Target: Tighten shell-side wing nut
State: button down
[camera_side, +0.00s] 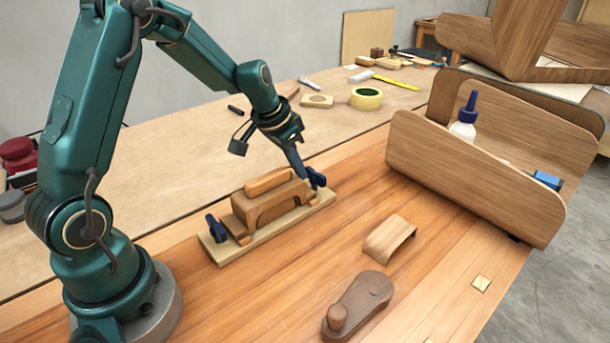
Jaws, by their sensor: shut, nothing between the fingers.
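A wooden bending form (258,212) with a curved lamination (268,181) on top sits on a pale base board (222,253). A dark blue wing nut (213,224) stands at the board's left end. Another dark blue wing nut (317,177) stands at its right end. I cannot tell from this view which of them is the shell-side one. My gripper (299,172) points down beside the right wing nut, with its fingers shut and empty. The tips are very close to that nut; whether they touch it is unclear.
A small bent wooden piece (391,238) and a dark wooden tool with a knob (360,303) lie in front. A curved wooden shell (470,185) with a glue bottle (465,118) stands at right. Yellow tape (366,98) lies behind. Bench space between is clear.

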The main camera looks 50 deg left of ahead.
jog(key=shift+w+a+m+h, duration=0.15)
jog(key=shift+m+h, duration=0.05)
jog(key=shift+m, duration=0.35)
jog(key=shift+w+a+m+h, duration=0.1)
jog(key=shift+a+m+h, duration=0.1)
jog(key=shift+m, duration=0.35)
jog(key=shift+w+a+m+g+h, duration=0.15)
jog(key=shift+w+m+g+h, duration=0.15)
jog(key=shift+m, duration=0.7)
jog(key=shift+w+a+m+g+h, duration=0.15)
jog(key=shift+m+h, duration=0.25)
jog(key=shift+m, duration=0.6)
jog(key=shift+w+a+m+g+h, duration=0.1)
jog(key=shift+w+m+g+h, duration=0.25)
jog(key=shift+m, duration=0.85)
jog(key=shift+w+m+g+h, duration=0.3)
jog(key=shift+w+m, duration=0.1)
jog(key=shift+m, duration=0.8)
jog(key=shift+w, duration=0.3)
jog(key=shift+r, duration=0.1)
